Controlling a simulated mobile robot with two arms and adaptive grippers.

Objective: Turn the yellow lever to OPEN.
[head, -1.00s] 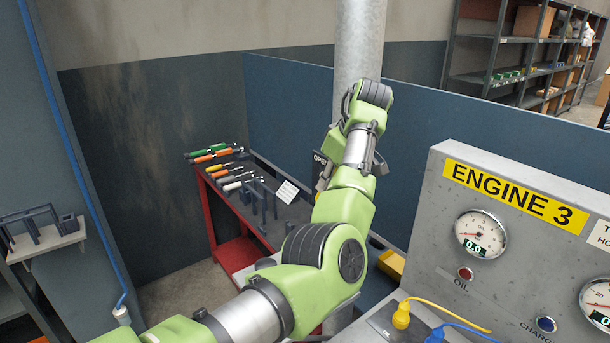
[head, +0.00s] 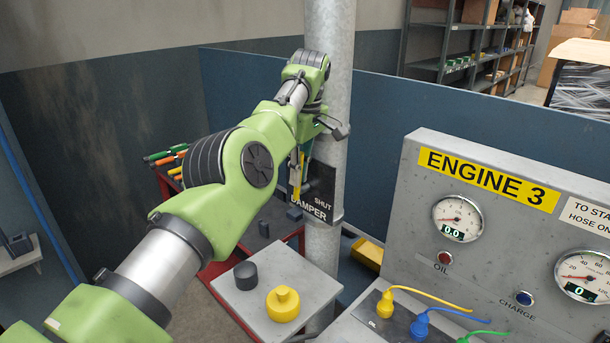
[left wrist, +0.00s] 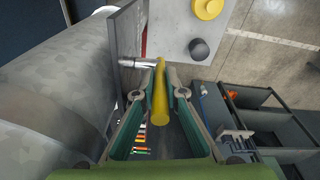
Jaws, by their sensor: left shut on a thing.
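The yellow lever (left wrist: 160,95) lies between the two fingers of my left gripper (left wrist: 159,82) in the left wrist view, and the gripper is shut on it. In the head view only a narrow strip of the lever (head: 301,168) shows, roughly upright, beside my arm. Its dark plate (head: 322,187) is fixed on the grey pipe and reads SHUT at the right and DAMPER below. The plate's upper left part is hidden by my arm and gripper, so no OPEN mark shows now. A metal shaft (left wrist: 137,63) runs from the plate in the left wrist view. My right gripper is out of view.
The thick pipe (head: 328,100) stands right behind the plate. A grey table (head: 278,268) below bears a yellow knobbed piece (head: 283,304) and a dark cylinder (head: 246,275). The ENGINE 3 panel (head: 420,220) stands at the right, with coloured plugs and cables in front.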

